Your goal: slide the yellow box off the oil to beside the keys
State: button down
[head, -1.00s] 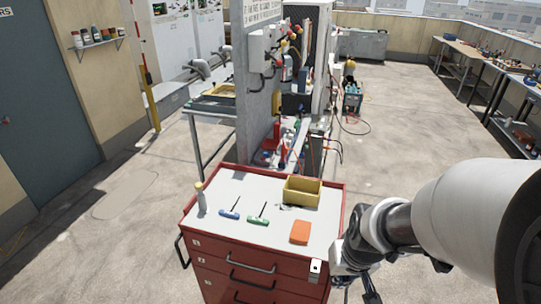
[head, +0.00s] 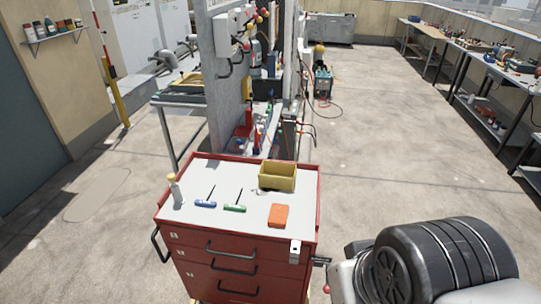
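The yellow box (head: 277,177), an open bin, sits at the back right of the grey top of the red tool cart (head: 190,229). A small dark patch (head: 258,191) shows at its front left edge, perhaps the oil; anything under the box is hidden. Two T-handled keys, one blue (head: 205,203) and one green (head: 235,208), lie to the left and front of the box, apart from it. My arm shows at the bottom right, beyond the cart's right side. My gripper's fingers do not show, and nothing touches the box.
An orange block (head: 278,215) lies in front of the box near the cart's right edge. A pale bottle (head: 176,190) stands at the left. The cart top has a raised red rim. A grey panel stands behind the cart. Floor to the right is open.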

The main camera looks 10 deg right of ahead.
aim_at(278, 175)
jog(key=u, duration=0.7)
jog(key=i+l+u, duration=0.3)
jog(key=l, duration=0.35)
jog(key=i+l+u, duration=0.15)
jog(key=l+u, duration=0.15)
jog(key=l, duration=0.35)
jog(key=i+l+u, duration=0.1)
jog(key=l+u, duration=0.15)
jog(key=l, duration=0.45)
jog(key=l+u, duration=0.3)
jog(key=l, duration=1.15)
